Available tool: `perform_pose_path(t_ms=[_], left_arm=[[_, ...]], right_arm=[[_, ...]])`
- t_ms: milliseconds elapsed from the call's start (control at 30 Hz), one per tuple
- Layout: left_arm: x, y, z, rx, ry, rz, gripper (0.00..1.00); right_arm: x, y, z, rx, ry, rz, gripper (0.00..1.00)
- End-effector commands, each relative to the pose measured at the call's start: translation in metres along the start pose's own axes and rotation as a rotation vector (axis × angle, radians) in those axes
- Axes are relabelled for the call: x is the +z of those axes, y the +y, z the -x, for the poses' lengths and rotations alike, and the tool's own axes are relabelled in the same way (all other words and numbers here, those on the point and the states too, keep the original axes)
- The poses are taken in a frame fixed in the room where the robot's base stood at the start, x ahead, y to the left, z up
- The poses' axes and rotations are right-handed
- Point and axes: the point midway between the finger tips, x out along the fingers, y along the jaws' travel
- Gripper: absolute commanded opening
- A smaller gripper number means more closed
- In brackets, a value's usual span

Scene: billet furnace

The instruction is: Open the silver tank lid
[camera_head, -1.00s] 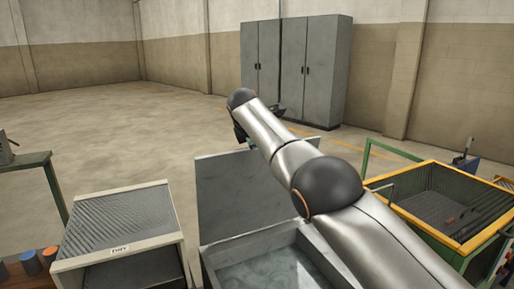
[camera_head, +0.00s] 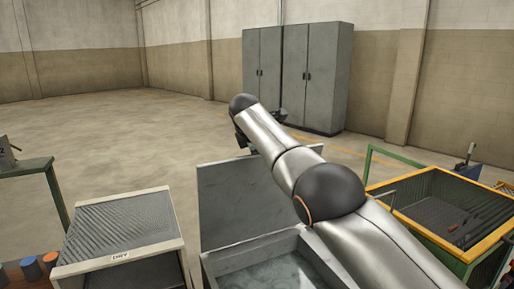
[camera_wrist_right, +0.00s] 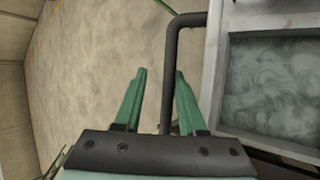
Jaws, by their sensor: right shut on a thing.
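The silver tank (camera_head: 225,262) is a grey open box at the bottom centre of the head view, with cloudy liquid inside. Its lid (camera_head: 228,205) stands raised, about upright, at the far edge of the tank, partly hidden by my right arm. In the right wrist view, a dark bent bar handle (camera_wrist_right: 171,70) runs between the green fingers of my right gripper (camera_wrist_right: 160,74). The gripper is shut on this handle, beside the tank's wall and liquid (camera_wrist_right: 275,85). In the head view the right gripper is mostly hidden beyond my arm. My left gripper is not in view.
A grey slatted rack (camera_head: 120,225) labelled DRY stands left of the tank. A yellow-rimmed green bin (camera_head: 398,181) stands to the right. A green-framed table (camera_head: 28,166) is at the left edge. Grey cabinets (camera_head: 315,80) stand far back, with open floor before them.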

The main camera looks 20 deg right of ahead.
Motion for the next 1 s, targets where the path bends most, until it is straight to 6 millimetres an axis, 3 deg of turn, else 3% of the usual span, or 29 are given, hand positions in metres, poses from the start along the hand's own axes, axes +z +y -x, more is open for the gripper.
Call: perform_pose_path(t_ms=[33, 267, 367, 500, 733, 1000], left_arm=[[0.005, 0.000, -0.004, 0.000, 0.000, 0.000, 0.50], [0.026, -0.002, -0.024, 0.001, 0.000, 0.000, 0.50], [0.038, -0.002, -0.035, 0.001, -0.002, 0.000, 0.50], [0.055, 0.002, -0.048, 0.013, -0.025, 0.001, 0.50], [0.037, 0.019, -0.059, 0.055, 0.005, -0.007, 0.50], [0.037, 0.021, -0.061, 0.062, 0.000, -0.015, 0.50]], right_arm=[[-0.010, 0.011, -0.006, 0.076, 0.033, -0.022, 0.30], [-0.012, 0.009, 0.008, 0.076, 0.032, -0.021, 0.30], [-0.012, 0.008, 0.021, 0.077, 0.031, -0.020, 0.30], [-0.011, 0.009, 0.052, 0.075, 0.027, -0.017, 0.30], [-0.005, 0.005, 0.107, 0.049, 0.013, -0.008, 0.30], [0.000, -0.002, 0.136, 0.018, 0.000, -0.003, 0.30]])
